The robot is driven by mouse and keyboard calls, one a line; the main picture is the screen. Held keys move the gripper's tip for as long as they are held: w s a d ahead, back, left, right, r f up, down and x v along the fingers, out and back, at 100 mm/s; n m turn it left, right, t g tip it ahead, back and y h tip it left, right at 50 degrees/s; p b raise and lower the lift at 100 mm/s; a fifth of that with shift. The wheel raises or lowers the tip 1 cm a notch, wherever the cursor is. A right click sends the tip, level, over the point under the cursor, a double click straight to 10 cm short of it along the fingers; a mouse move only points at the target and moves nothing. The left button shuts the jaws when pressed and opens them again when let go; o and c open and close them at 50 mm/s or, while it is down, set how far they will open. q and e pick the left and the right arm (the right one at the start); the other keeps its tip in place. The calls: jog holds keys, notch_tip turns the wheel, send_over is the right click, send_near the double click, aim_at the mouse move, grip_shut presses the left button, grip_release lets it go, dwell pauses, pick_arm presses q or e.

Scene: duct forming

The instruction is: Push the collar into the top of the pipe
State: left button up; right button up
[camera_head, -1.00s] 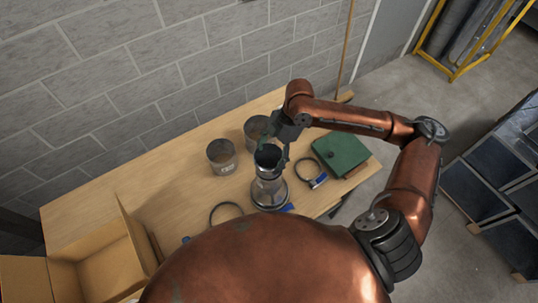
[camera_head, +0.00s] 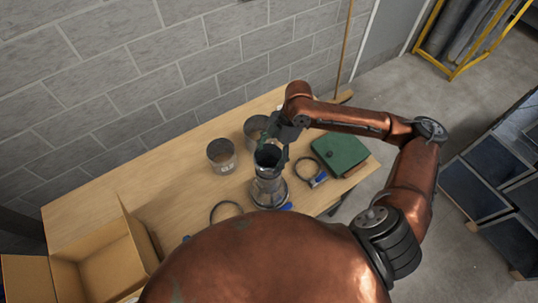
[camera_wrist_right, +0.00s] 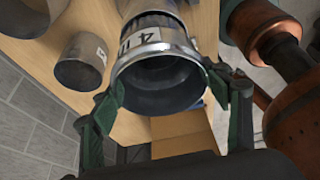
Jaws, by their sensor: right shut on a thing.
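The collar (camera_head: 268,159), a short metal ring with a dark inside, is at the top of the upright pipe (camera_head: 267,188) on the table. In the right wrist view the collar (camera_wrist_right: 160,84) is a shiny band in line with the pipe (camera_wrist_right: 148,20), which carries a white label. How deep the collar sits in the pipe cannot be told. My right gripper (camera_head: 272,148) is shut on the collar; its green-sided fingers (camera_wrist_right: 164,96) lie on either side of the rim. My left gripper is not in view.
Two other metal cans stand close by, one at the left (camera_head: 222,156) and one behind (camera_head: 256,128). A green case (camera_head: 340,153) and a ring clamp (camera_head: 308,170) lie to the right, another clamp (camera_head: 226,211) in front. An open cardboard box (camera_head: 100,262) is at the left.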

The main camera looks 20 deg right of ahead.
jog(key=shift+f+p, duration=0.55)
jog(key=shift+p, duration=1.1)
dwell(1.8)
jog(key=shift+f+p, duration=0.85)
jog(key=shift+f, duration=0.6)
dwell(1.9)
jog(key=o, duration=1.3)
jog(key=shift+c, duration=0.2)
jog(key=v, duration=1.2)
